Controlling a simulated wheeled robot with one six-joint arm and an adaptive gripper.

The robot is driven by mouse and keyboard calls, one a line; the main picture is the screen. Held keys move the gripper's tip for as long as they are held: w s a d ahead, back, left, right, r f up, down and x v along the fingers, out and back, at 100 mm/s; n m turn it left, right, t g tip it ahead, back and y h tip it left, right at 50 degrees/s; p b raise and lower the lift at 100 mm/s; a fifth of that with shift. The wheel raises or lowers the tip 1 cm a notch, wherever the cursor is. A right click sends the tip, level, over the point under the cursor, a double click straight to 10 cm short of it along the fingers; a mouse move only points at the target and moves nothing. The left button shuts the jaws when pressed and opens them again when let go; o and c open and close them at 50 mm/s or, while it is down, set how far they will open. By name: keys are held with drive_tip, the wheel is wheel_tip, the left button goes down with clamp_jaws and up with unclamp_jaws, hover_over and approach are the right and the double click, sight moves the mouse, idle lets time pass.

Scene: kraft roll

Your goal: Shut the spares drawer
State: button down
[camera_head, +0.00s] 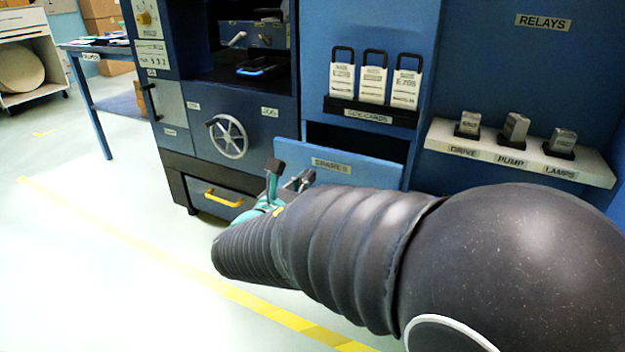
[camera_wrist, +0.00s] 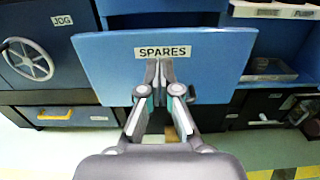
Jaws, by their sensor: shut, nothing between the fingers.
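The spares drawer (camera_head: 335,165) is a blue drawer with a "SPARES" label on its front, below the job-card rack. In the head view it stands pulled out, with a dark gap showing above and behind its front. In the wrist view its blue front (camera_wrist: 108,68) fills the middle of the picture. My gripper (camera_wrist: 160,66) is shut and empty, its fingertips just below the label. It looks close to the drawer front; I cannot tell whether it touches. In the head view my gripper (camera_head: 290,178) is partly hidden by my arm.
A handwheel (camera_head: 228,136) is left of the drawer. A lower drawer with a yellow handle (camera_head: 223,197) is at lower left. A relay shelf (camera_head: 598,172) with several blocks juts out at right. A card rack (camera_head: 371,113) is above. The floor at left is clear.

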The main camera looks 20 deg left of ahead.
sight(330, 153)
drive_tip(key=w, duration=0.6)
drive_tip(key=w+d, duration=0.1)
drive_tip(key=w, duration=0.2)
drive_tip(key=shift+w, duration=0.4)
drive_tip(key=w, duration=0.9)
drive_tip(key=w+d, duration=0.1)
drive_tip(key=w, duration=0.3)
drive_tip(key=shift+w, duration=0.55)
drive_tip(key=shift+r, duration=0.2)
